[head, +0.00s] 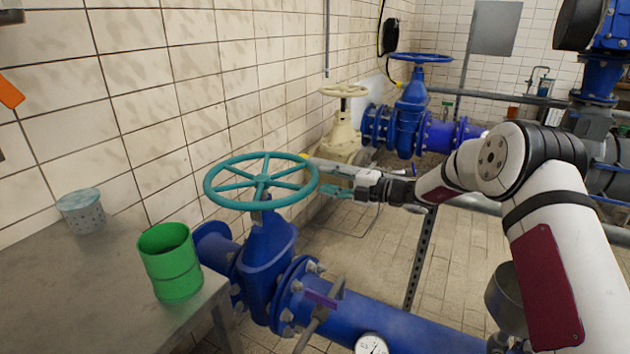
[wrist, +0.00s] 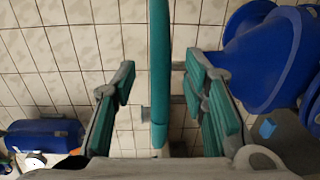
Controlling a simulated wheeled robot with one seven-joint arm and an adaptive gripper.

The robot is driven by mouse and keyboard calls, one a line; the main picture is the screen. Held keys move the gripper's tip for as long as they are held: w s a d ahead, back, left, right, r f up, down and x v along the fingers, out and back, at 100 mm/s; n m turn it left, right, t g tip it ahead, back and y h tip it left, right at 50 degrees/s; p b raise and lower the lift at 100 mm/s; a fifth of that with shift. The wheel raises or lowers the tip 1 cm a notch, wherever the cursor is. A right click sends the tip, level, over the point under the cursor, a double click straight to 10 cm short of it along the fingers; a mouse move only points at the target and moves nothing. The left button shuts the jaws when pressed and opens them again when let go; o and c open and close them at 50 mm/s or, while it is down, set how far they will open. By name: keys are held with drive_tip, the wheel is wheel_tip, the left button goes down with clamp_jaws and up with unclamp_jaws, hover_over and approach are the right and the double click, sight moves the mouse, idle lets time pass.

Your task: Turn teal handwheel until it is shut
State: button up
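The teal handwheel (head: 263,181) is a spoked ring lying roughly level on top of a blue valve (head: 268,245). My gripper (head: 318,176) is at the right side of its rim. In the wrist view, the teal rim (wrist: 158,60) runs upright between the two fingers of my gripper (wrist: 160,82). The fingers have teal pads and stand apart, with a gap on both sides of the rim. No contact with the rim shows. The head view does not show clearly how far the rim reaches between the fingers.
A metal table (head: 75,290) at left holds a green cup (head: 171,265) and a perforated pale container (head: 82,212). A cream valve wheel (head: 343,91) and a blue valve wheel (head: 421,58) stand behind. A tiled wall (head: 150,90) is close behind the teal wheel.

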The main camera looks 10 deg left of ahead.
sight(318, 178)
drive_tip(key=shift+x, duration=2.2)
clamp_jaws()
